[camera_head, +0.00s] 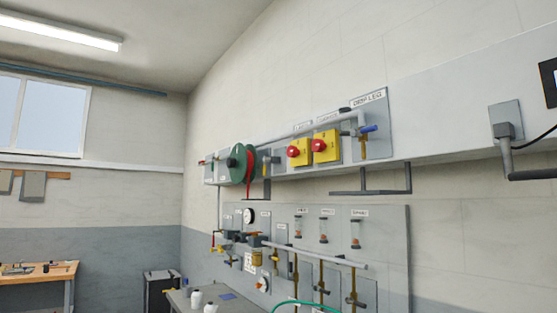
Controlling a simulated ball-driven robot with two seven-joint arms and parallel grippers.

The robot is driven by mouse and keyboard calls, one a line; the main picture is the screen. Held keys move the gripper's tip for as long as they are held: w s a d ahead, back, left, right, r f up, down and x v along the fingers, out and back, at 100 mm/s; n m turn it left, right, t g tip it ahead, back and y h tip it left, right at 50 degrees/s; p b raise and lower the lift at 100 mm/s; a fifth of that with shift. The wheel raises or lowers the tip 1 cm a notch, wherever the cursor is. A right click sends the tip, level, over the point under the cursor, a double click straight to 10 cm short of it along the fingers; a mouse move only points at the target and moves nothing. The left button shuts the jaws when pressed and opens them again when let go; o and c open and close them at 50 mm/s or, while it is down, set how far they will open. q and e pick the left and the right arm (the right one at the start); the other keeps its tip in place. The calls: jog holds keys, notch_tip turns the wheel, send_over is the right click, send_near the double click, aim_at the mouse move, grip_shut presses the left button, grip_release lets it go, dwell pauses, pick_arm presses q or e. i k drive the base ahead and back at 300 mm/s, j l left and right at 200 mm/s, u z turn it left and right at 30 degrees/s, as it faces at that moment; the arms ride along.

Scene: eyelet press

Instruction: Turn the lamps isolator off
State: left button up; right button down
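Two yellow isolator boxes with red rotary knobs sit side by side on the grey wall trunking, the left isolator (303,158) and the right isolator (331,152). Small label plates sit above them, but they are too small and slanted to read, so I cannot tell which one is the lamps isolator. The left red knob (293,152) and the right red knob (319,146) face out to the left; their handle positions are not clear. Neither of my grippers is in view.
A green hose reel (238,164) is left of the isolators. A drip leg pipe with a blue-handled valve (369,129) is to their right. Below is a grey panel (395,240) with gauges, flow tubes and valves. A workbench (40,270) stands far left.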

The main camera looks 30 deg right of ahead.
aim_at(292, 151)
jog(key=i+z, duration=0.3)
jog(key=i, duration=0.2)
jog(key=i+j+z, duration=0.25)
jog(key=i, duration=0.2)
jog(key=l, duration=0.1)
